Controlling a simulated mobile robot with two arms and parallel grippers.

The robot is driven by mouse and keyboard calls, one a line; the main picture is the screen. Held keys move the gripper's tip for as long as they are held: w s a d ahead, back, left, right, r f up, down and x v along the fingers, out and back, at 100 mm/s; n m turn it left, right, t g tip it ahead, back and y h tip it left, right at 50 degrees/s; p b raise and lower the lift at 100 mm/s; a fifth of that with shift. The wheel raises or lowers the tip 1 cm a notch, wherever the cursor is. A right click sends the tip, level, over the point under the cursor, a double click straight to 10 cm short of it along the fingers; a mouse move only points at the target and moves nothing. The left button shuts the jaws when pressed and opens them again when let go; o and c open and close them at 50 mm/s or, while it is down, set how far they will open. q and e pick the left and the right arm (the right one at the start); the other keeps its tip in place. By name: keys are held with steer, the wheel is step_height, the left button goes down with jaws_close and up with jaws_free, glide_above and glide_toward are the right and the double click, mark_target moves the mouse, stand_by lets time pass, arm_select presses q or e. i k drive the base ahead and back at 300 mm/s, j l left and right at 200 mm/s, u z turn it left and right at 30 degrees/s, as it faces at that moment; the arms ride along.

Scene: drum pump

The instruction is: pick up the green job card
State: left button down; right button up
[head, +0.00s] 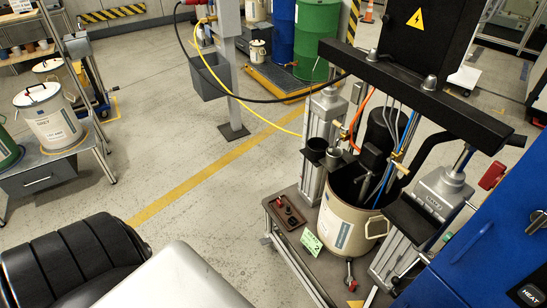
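The green job card (311,242) is a small pale green card with a dark "2" on it. It lies at the left front of the pump cart's deck (322,274), just left of the beige drum (342,229). Its whole face shows, and nothing covers it. Neither of my grippers shows in the head view, so I cannot see where they are relative to the card.
A brown tray (285,212) with small dark parts sits behind the card. Pump columns and a black crossbeam (420,95) rise over the drum. A blue cabinet (480,250) stands at right. The floor left of the cart (205,215) is clear.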

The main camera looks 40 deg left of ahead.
mark_target(312, 245)
steer(key=u, duration=0.8)
